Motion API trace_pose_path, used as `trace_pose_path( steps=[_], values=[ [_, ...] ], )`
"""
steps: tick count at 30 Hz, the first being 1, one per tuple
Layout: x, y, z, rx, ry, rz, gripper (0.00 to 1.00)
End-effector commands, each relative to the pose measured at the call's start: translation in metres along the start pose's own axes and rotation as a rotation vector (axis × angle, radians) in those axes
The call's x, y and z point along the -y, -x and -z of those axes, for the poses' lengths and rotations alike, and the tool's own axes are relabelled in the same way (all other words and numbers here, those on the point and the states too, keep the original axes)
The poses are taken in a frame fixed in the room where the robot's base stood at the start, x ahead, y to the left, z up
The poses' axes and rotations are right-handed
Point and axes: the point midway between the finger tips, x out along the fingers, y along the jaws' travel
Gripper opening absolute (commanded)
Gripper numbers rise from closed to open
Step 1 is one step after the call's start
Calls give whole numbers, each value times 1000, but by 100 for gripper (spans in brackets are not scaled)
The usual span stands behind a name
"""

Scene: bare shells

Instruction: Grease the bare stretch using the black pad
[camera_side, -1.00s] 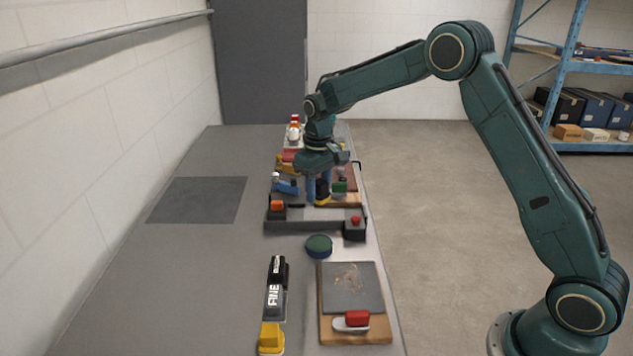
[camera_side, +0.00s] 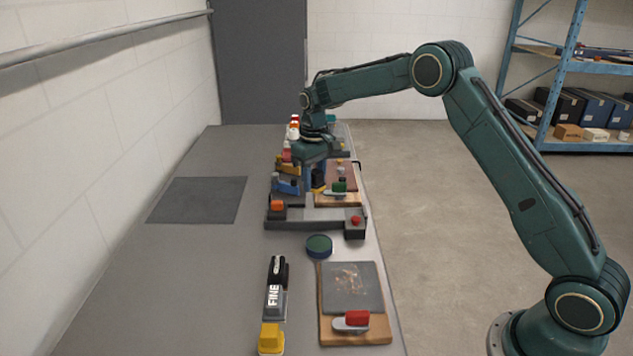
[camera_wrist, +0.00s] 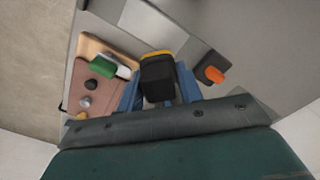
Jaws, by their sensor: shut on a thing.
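My gripper (camera_side: 313,187) is shut on the black pad, its blue fingers on either side of it. In the wrist view my gripper (camera_wrist: 160,90) holds the black pad (camera_wrist: 157,82), which has a yellow edge. In the side view the pad (camera_side: 318,179) is small and partly hidden by a finger. It is over the bench beyond the dark frame; I cannot tell whether it touches anything. A pale flat strip (camera_wrist: 148,22) lies ahead of the pad in the wrist view. I cannot tell whether it is the bare stretch.
A dark frame (camera_side: 315,225) bears an orange block (camera_side: 278,206) and a red button (camera_side: 355,220). A board with a green block (camera_side: 339,187) stands right of my gripper.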

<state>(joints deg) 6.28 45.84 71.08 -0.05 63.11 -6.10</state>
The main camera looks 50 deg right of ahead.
Motion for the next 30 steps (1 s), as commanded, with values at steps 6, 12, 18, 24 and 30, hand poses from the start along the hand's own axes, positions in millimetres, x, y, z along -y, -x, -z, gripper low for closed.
trace_pose_path(
  steps=[6, 12, 18, 24, 30],
  values=[
    [0, -21, 0, 1, 0, 0, 18],
    [0, -40, -1, 3, 0, 0, 18],
    [0, -59, -1, 3, 0, 0, 18],
    [11, -66, -11, 0, 1, 0, 14],
    [24, -66, -24, 1, 2, 0, 14]
  ],
)
